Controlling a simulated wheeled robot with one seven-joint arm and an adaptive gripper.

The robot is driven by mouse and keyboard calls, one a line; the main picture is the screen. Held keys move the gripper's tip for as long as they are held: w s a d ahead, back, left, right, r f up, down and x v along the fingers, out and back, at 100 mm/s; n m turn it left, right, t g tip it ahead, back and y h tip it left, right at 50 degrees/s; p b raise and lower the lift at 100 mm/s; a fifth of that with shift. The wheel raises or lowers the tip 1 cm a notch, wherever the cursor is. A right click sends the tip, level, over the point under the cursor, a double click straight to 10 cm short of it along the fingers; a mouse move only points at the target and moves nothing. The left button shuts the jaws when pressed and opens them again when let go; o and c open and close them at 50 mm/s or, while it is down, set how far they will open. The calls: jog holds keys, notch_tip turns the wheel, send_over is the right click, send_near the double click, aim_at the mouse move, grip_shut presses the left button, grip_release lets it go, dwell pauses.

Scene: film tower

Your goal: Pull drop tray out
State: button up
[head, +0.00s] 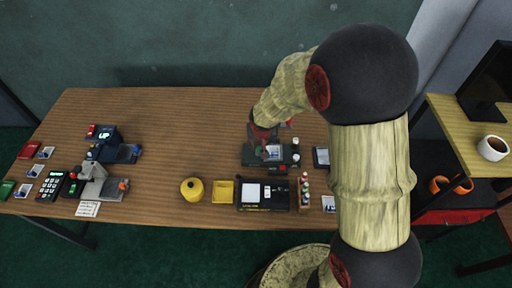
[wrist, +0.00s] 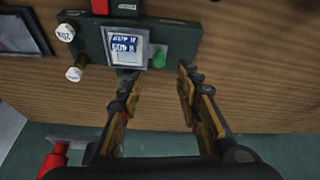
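A dark green device (wrist: 185,42) shows at the top of the wrist view, with a framed picture, a green button and two pale knobs on its left. It appears in the head view (head: 254,157) at the back middle of the wooden table, partly behind my arm. I cannot pick out the drop tray with certainty. My gripper (wrist: 156,72) is open, with nothing between its fingers. Its fingertips are at the device's near edge, around the green button; contact cannot be told. In the head view my gripper (head: 264,142) is over the device, its fingers mostly hidden.
A yellow round pot (head: 192,189), a yellow tray (head: 223,192) and a black box (head: 276,196) stand nearer the front. A bottle rack (head: 304,193) is right of the box. Machines (head: 97,180) and a keypad (head: 51,185) are left. The table's centre-left is clear.

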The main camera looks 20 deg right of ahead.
aim_at(259, 148)
jog(key=b+x, duration=0.2)
jog(key=x, duration=0.4)
jog(key=shift+w+d+f, duration=0.1)
jog(key=shift+f, duration=0.3)
jog(key=shift+c, duration=0.8)
grip_shut()
